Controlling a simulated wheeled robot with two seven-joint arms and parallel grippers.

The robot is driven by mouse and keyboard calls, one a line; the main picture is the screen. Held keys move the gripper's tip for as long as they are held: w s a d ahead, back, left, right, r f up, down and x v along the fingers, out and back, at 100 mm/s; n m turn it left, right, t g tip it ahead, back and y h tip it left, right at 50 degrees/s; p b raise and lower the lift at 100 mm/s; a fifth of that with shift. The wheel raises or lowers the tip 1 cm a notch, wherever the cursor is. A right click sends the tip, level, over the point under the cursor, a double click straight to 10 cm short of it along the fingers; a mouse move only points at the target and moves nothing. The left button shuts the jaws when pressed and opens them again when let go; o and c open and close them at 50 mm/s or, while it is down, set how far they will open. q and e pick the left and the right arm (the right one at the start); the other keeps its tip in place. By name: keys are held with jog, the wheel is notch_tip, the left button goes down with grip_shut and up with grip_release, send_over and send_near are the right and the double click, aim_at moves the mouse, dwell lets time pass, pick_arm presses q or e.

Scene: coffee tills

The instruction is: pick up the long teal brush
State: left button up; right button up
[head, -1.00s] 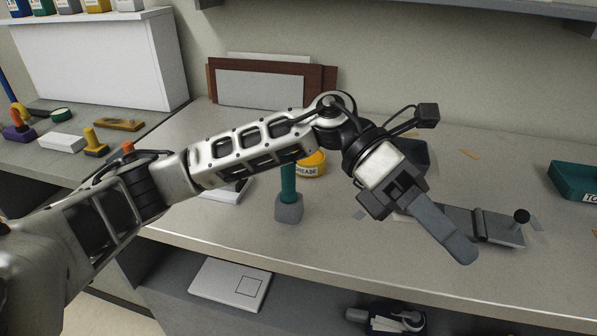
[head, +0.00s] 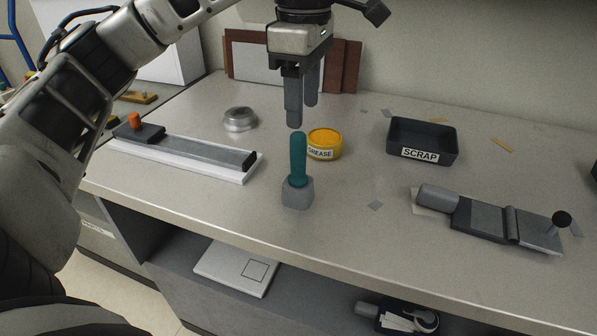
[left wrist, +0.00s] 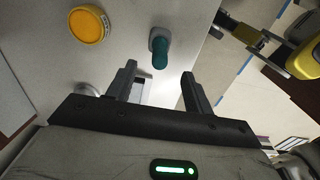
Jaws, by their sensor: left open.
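The long teal brush (head: 299,158) stands upright on the counter, its teal handle up and its grey block-like end (head: 297,194) at the bottom. My left gripper (head: 303,113) points down above the handle's top, a little behind it in the head view. Its jaws are open and empty. In the left wrist view the brush (left wrist: 160,54) shows beyond the open fingers (left wrist: 157,88), not between them. My right gripper is not in view.
A yellow grease tin (head: 325,144) stands close behind the brush to the right. A dark scrap tray (head: 422,157) is farther right. A white board with a long grey tool (head: 190,151) lies left. The counter's front edge (head: 330,254) is near.

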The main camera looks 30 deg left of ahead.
aim_at(298, 134)
pick_arm(q)
notch_tip(298, 134, down, 3)
jog(key=f, duration=0.4)
jog(key=shift+s+a+p, duration=0.2)
jog(key=shift+a+p, duration=0.1)
jog(key=shift+a, duration=0.1)
jog(key=shift+f, duration=0.65)
jog(key=c, duration=1.1)
